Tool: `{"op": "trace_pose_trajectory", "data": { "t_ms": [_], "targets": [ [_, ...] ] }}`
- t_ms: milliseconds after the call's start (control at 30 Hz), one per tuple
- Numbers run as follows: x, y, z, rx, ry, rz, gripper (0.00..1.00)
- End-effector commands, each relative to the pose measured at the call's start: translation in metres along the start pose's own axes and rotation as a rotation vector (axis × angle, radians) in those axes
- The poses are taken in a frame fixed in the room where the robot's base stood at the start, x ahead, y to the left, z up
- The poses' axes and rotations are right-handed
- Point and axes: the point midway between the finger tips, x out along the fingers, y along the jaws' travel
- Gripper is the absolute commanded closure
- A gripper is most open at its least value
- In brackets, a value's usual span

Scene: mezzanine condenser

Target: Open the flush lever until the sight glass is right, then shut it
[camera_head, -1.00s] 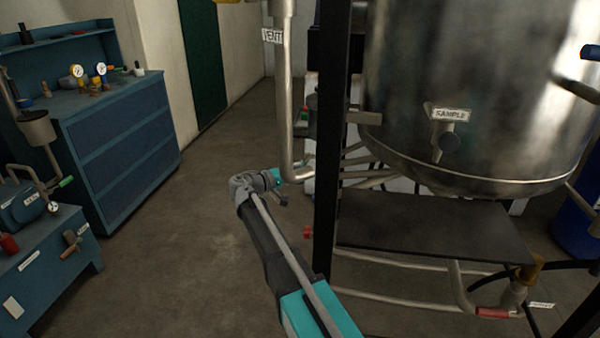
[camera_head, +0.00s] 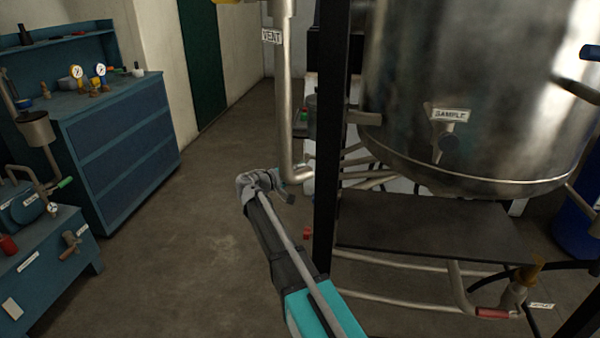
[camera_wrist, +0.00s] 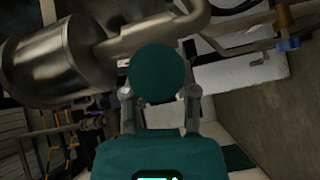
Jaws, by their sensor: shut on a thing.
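In the wrist view, the two fingers of my gripper (camera_wrist: 159,95) stand on either side of a round dark teal knob (camera_wrist: 157,65) and are shut on it. The knob hides the fingertips and whatever it is fixed to, so I cannot tell whether it is the flush lever. I cannot make out the sight glass in either view.
A black frame post (camera_head: 328,150) stands right of my wrist. A red-handled valve (camera_head: 492,313) sits low right. Blue cabinets (camera_head: 120,130) line the left, with open floor (camera_head: 190,240) between.

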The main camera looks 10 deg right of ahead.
Motion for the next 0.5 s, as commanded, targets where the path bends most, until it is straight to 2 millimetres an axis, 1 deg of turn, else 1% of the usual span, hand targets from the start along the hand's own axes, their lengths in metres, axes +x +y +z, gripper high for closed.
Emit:
{"op": "trace_pose_trajectory", "data": {
  "t_ms": [267, 500],
  "targets": [
    [-0.0004, 0.0011, -0.0006, -0.003, 0.001, -0.002, 1.00],
    [-0.0009, 0.0096, -0.0025, -0.045, -0.011, -0.042, 1.00]
  ]
}}
